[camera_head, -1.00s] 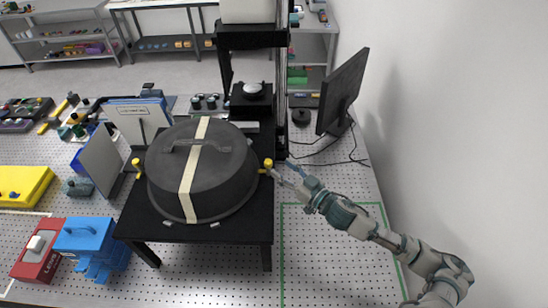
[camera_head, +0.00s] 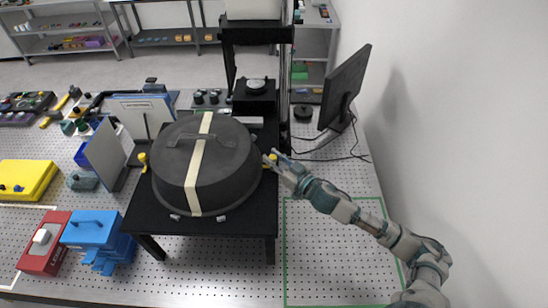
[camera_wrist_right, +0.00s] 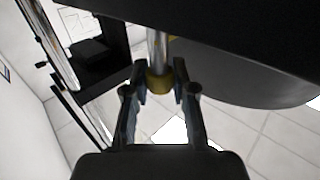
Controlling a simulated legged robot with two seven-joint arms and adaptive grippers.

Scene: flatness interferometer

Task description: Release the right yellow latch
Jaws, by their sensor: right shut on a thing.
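The right yellow latch (camera_head: 268,164) is at the right edge of the black round cover (camera_head: 222,171). In the right wrist view its yellow end (camera_wrist_right: 158,84) sits on a shiny metal rod between my fingers. My right gripper (camera_head: 274,157) is shut on this latch, and its fingers (camera_wrist_right: 160,72) also show in the wrist view. The gripper partly hides the latch in the head view. The left yellow latch (camera_head: 143,158) is at the cover's left side. The cover has a handle and a pale stripe. My left gripper is not in view.
The cover rests on a black stand (camera_head: 245,222). A monitor (camera_head: 345,85) with cables stands right of it. Blue (camera_head: 90,229) and red (camera_head: 42,250) boxes are at front left. The green-outlined area (camera_head: 335,265) at right is clear below my arm.

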